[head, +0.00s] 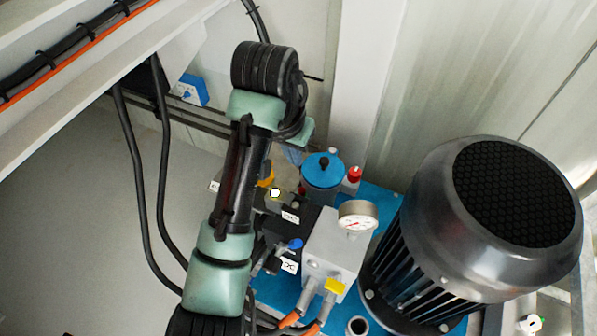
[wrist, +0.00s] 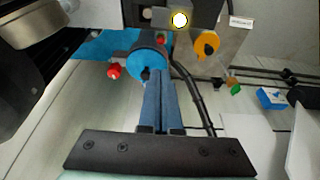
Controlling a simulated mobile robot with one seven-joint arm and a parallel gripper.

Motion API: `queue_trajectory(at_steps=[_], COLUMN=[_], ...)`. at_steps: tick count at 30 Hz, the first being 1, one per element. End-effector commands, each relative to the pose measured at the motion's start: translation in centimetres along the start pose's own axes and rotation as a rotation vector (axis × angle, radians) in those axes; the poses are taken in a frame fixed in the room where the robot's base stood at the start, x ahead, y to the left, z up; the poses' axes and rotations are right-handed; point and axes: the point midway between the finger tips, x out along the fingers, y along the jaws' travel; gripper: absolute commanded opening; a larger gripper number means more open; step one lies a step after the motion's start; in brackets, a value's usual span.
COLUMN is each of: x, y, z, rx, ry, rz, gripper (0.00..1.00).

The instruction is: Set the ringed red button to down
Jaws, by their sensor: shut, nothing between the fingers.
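A white dot with a thin yellow ring (head: 275,193) marks a spot on a dark block of the pump, left of the blue-topped cylinder. The same ringed dot (wrist: 180,19) shows at the top of the wrist view, over a grey block. The dot covers what lies under it, so I cannot make out the button's red colour or position there. My gripper (wrist: 160,74) is shut and empty, its blue-grey fingers together, pointing toward the blue round cap. The ringed dot lies beyond its tips. In the head view my arm mostly hides the gripper.
The blue-capped cylinder (head: 323,171) and a red knob (head: 354,174) stand close by; an orange knob (wrist: 206,45) is right of the dot in the wrist view. A gauge (head: 358,214) and a large motor (head: 470,230) stand to the right. Cables hang at left.

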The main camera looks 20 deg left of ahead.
Motion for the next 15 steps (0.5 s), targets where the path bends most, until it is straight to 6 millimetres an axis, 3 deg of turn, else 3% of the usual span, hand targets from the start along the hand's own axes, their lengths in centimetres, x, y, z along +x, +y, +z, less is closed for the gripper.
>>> queue_trajectory(at_steps=[15], x=[10.5], y=[0.1], z=[0.3], rx=[0.000], ry=[0.002], rz=[0.000], gripper=[0.00])
